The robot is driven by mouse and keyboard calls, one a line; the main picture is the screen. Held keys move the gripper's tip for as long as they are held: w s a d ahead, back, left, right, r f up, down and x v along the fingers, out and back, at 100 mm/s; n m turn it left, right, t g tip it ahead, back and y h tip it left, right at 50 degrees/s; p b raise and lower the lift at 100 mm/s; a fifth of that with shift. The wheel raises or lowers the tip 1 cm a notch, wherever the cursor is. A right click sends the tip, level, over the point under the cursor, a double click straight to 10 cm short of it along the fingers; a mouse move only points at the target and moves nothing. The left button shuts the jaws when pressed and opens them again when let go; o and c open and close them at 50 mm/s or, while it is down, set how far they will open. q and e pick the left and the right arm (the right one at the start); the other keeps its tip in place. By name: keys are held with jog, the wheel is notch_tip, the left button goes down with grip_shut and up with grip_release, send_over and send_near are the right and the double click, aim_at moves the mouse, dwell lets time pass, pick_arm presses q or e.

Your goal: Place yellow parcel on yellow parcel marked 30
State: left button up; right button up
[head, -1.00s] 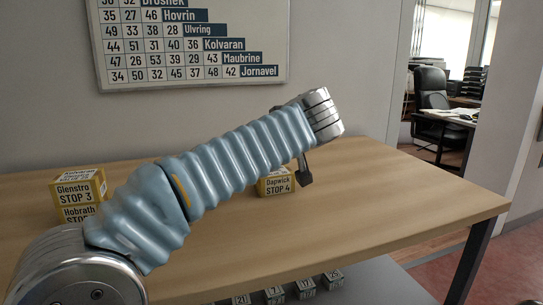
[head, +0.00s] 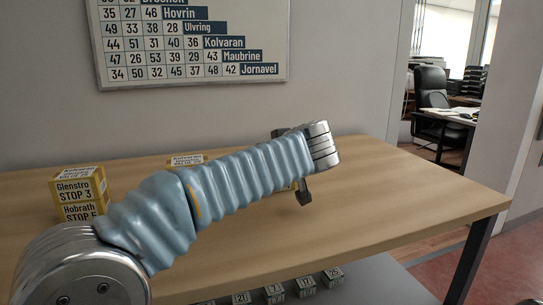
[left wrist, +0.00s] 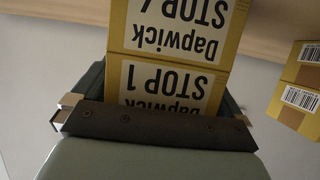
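In the left wrist view, a yellow parcel labelled "Dapwick STOP 1" (left wrist: 165,87) sits between the fingers of my left gripper (left wrist: 165,95), which look closed against its sides. Beyond it, and apparently against it, is another yellow parcel, "Dapwick STOP 4" (left wrist: 180,25); I cannot tell whether they touch. Both labels appear upside down. In the head view my left arm hides nearly all of these parcels, and one finger of my left gripper (head: 304,192) hangs below the wrist. No mark 30 is readable on any parcel. My right gripper is not in view.
Yellow parcels "Glenstro STOP 3" (head: 76,190) and "Hobrath STOP 5" (head: 79,211) are stacked at the left. Another yellow parcel (head: 187,160) shows behind my arm. The wooden counter (head: 420,200) is clear at right. Numbered cubes (head: 305,284) lie below; a number board (head: 190,40) hangs behind.

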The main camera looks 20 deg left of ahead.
pick_arm(q)
jog(key=shift+r+p, duration=0.2)
jog(key=shift+p, duration=0.1)
jog(key=b+v, duration=0.2)
jog(key=v, duration=1)
